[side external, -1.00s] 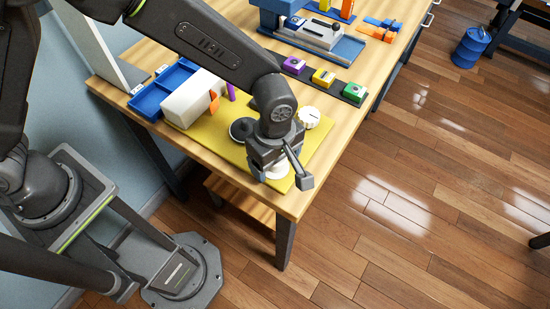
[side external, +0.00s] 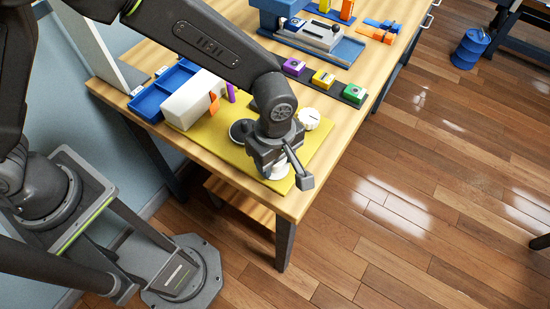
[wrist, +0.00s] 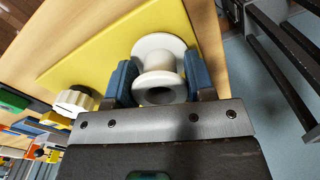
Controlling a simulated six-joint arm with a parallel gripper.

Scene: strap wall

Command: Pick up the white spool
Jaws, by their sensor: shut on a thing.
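The white spool (wrist: 160,70) is between the two blue finger pads of my gripper (wrist: 160,83) in the wrist view. My gripper is shut on it, with one pad on each side. In the side external view, part of the white spool (side external: 278,170) shows under my gripper (side external: 268,166), near the front corner of the yellow mat (side external: 219,142). My wrist hides most of it there. I cannot tell whether the spool touches the mat.
A white ribbed knob (side external: 309,118) and a dark round piece (side external: 240,130) stand close by on the mat. A white block (side external: 192,98) and a blue tray (side external: 150,101) lie behind. Purple, yellow and green blocks (side external: 324,79) sit on a dark strip. The table edge is near.

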